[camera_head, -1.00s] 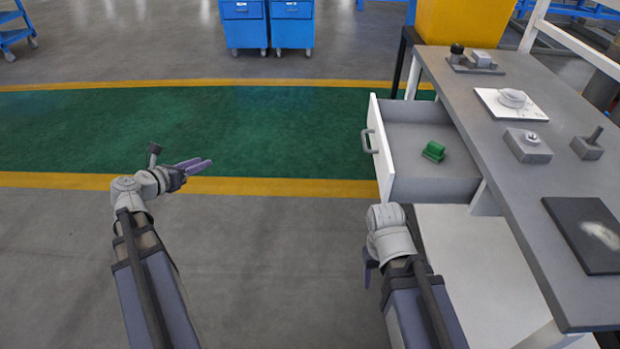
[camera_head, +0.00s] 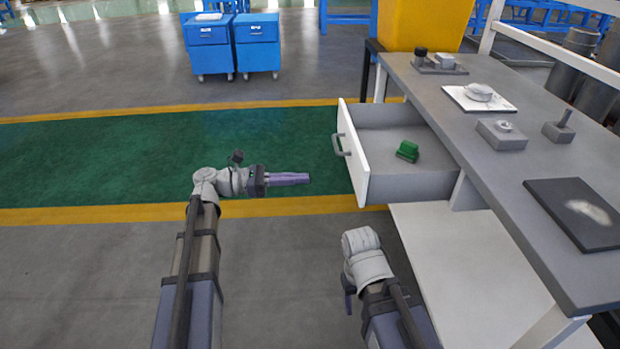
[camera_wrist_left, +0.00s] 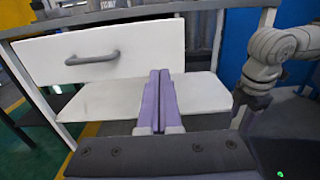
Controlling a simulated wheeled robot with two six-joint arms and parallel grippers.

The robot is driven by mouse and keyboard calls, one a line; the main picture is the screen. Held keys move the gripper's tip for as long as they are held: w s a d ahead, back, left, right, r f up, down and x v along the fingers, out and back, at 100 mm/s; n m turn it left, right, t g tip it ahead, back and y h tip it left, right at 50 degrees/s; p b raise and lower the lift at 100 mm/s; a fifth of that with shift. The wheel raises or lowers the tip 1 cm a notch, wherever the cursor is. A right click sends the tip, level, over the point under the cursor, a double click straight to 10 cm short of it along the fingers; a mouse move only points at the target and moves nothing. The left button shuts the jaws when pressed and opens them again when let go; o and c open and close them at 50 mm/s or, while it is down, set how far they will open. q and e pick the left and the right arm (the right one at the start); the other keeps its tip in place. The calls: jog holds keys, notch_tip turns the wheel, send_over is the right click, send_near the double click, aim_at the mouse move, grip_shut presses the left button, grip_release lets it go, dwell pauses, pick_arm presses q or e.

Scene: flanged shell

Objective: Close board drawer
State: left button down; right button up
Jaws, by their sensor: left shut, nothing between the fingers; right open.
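The board drawer (camera_head: 400,160) stands pulled out from the left side of the workbench. Its white front (camera_head: 352,150) carries a grey handle (camera_head: 340,145).
The grey workbench top (camera_head: 470,120) holds a dark board (camera_head: 575,212) and several small fixtures. A white lower shelf (camera_head: 470,265) lies under the drawer. Blue cabinets (camera_head: 232,45) and a yellow bin (camera_head: 420,22) stand behind. The floor left of the drawer is free.

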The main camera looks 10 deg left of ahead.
aim_at(358, 176)
pick_arm(q)
jog(key=x, duration=1.1)
jog(key=shift+d, duration=0.4)
jog(key=x, duration=2.2)
jog(key=shift+d, duration=0.3)
pick_arm(e)
jog(key=shift+a, duration=0.1)
pick_arm(q)
jog(key=shift+w+d+r, duration=0.1)
